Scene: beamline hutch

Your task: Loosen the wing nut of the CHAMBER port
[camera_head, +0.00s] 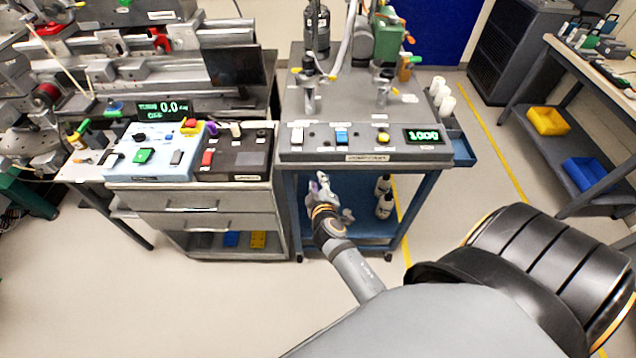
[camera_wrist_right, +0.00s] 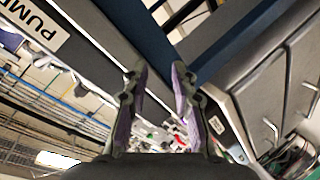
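The pump cart (camera_head: 350,156) stands in the middle of the head view. Two upright metal port fittings stand on its top: a left one (camera_head: 309,98) below a dark cylinder and a right one (camera_head: 383,90) near a green unit. Their labels are too small to read, so I cannot tell which is the CHAMBER port, and no wing nut is clear. My right gripper (camera_head: 322,188) is in front of the cart, below its front panel and apart from the ports. In the wrist view its two fingers (camera_wrist_right: 160,78) are spread with nothing between them. My left gripper is not in view.
The cart's front panel has switches, a yellow knob (camera_head: 383,137) and a display reading 1000 (camera_head: 424,136). A drawer cabinet (camera_head: 205,205) with control boxes stands close on the left. The floor in front is clear.

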